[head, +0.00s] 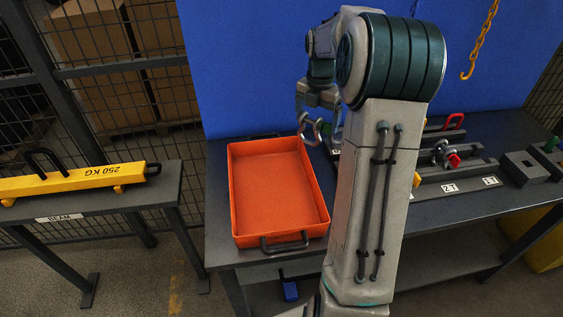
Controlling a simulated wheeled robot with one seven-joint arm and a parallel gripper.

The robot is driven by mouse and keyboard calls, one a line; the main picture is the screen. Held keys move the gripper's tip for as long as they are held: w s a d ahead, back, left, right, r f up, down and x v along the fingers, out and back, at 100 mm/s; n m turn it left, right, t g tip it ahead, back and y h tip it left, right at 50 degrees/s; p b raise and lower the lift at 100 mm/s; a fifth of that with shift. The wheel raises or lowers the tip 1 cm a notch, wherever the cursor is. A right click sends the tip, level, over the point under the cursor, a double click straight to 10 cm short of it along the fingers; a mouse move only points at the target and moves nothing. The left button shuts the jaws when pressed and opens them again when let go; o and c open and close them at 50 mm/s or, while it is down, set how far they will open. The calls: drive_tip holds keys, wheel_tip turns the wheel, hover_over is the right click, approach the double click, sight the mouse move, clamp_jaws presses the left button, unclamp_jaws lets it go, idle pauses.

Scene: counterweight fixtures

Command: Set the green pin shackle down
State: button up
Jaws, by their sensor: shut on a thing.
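My gripper (319,113) is above the back right corner of the orange tray, partly hidden behind my own arm. It is shut on a grey metal shackle (307,128), which hangs at its fingertips. I cannot tell whether the shackle touches the tray's rim. A small green part (551,145) shows at the far right, by a dark block; its shape is too small to tell.
The orange tray (237,205) on the dark table looks empty. A rack labelled 2T and 1T (470,187) holds a shackle with a red pin (453,161). A yellow 250 KG beam (75,181) lies on a left stand. A yellow hook (467,74) hangs upper right.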

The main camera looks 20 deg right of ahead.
drive_tip(key=a+f+p, duration=0.1)
drive_tip(key=a+f, duration=0.7)
drive_tip(key=f, duration=0.1)
drive_tip(key=shift+w+a+p, duration=0.2)
drive_tip(key=shift+w+p, duration=0.1)
drive_tip(key=shift+f, duration=0.1)
drive_tip(key=o, duration=1)
wheel_tip(320, 180, up, 11)
drive_tip(key=s+a+r+m, duration=0.4)
drive_tip(key=s+a+m, duration=0.1)
drive_tip(key=s+m, duration=0.2)
drive_tip(key=shift+s+a+f+m+t+b, duration=0.15)
drive_tip(key=shift+s+a+f+m+t, duration=0.6)
drive_tip(key=shift+s+m, duration=2.3)
drive_tip(key=shift+s+a+f+m+t+b, duration=0.2)
drive_tip(key=shift+s+a+m, duration=1.1)
drive_tip(key=shift+s+m, duration=1.7)
drive_tip(key=shift+s+a+f+m+t+b, duration=0.2)
drive_tip(key=shift+s+a+m+t, duration=0.6)
drive_tip(key=shift+s+m, duration=2.25)
